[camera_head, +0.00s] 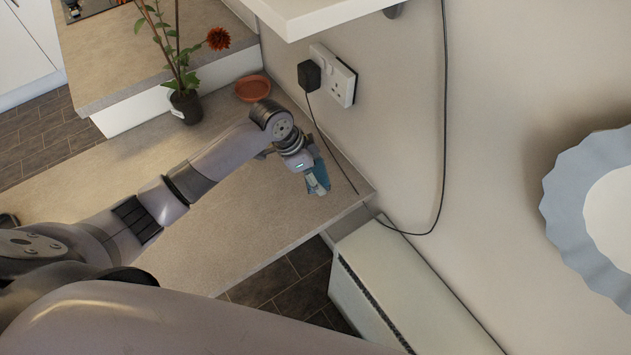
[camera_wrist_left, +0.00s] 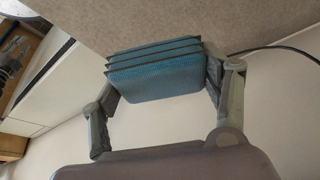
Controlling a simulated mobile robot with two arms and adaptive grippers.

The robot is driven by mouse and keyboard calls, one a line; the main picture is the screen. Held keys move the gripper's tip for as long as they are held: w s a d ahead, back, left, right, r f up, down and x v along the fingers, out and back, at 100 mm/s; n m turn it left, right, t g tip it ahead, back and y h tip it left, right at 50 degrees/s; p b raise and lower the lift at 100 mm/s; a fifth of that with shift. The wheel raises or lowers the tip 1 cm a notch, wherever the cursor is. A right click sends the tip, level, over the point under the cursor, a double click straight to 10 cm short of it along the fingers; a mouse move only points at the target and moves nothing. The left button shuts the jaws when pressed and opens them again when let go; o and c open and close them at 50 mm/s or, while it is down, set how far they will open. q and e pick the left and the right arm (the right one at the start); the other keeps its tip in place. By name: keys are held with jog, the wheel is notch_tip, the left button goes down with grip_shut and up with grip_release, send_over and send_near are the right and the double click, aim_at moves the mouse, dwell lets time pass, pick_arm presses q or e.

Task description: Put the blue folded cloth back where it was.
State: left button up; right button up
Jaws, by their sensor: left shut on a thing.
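The blue folded cloth (camera_wrist_left: 155,75) shows in the left wrist view as a stack of blue layers with dark edges. My left gripper (camera_wrist_left: 162,80) is shut on it, with one finger at each side. In the head view the cloth (camera_head: 318,178) is partly hidden by my left gripper (camera_head: 312,180). It is at the far right end of the beige counter (camera_head: 240,225), close to the wall. I cannot tell whether the cloth touches the counter. My right gripper is not in view.
A potted plant with a red flower (camera_head: 185,105) and a terracotta dish (camera_head: 252,88) stand on the counter behind my left arm. A black plug (camera_head: 309,75) sits in a wall socket, its cable hanging near the counter's end. A white radiator-like unit (camera_head: 400,290) stands at lower right.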

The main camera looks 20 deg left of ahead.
pick_arm(q)
jog(key=shift+f, duration=2.7)
jog(key=shift+f, duration=0.15)
jog(key=o, duration=1.1)
jog(key=v, duration=1.2)
